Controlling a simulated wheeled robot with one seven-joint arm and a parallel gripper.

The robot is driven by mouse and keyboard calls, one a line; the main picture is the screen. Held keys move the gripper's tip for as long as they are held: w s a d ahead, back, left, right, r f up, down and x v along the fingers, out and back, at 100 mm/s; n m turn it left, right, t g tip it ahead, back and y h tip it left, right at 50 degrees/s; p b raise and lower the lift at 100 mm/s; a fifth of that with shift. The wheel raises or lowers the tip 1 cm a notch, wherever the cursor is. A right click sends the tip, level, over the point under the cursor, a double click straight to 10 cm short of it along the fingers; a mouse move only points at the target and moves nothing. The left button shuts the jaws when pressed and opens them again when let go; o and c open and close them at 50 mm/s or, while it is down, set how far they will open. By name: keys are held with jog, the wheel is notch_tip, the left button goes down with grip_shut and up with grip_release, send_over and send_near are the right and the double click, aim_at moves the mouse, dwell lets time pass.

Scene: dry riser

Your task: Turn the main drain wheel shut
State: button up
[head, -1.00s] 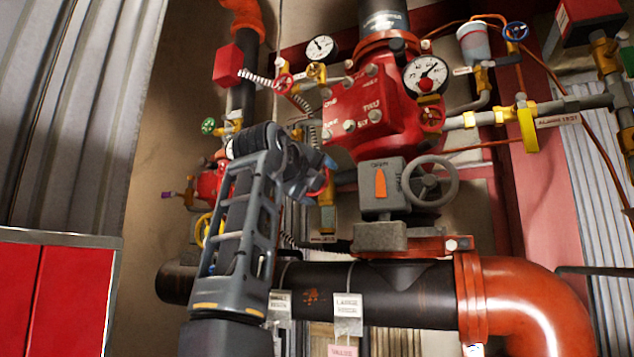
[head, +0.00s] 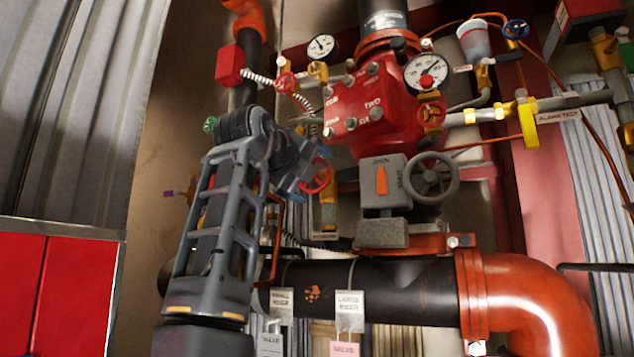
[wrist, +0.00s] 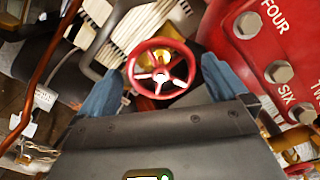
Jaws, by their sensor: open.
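A small red handwheel (wrist: 161,72) with spokes and a brass stem shows between my fingers in the wrist view; I take it for the main drain wheel. In the head view the red wheel (head: 317,177) sits left of the red valve body, just right of my gripper (head: 304,178). My gripper (wrist: 160,66) is open, with one blue finger on each side of the wheel. Gaps show between the rim and both fingers, and I cannot tell how far off the wheel is in depth. No label for this wheel is readable.
The red valve body (head: 365,105) with bolts is close on the right. A grey handwheel (head: 432,179) sits on a grey gearbox. A black pipe (head: 400,290) with hanging tags runs below. A copper-coloured tube (wrist: 45,70) passes left in the wrist view. A red cabinet (head: 60,295) stands at left.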

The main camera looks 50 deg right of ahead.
jog(key=shift+v, duration=1.75)
jog(key=shift+s, duration=0.15)
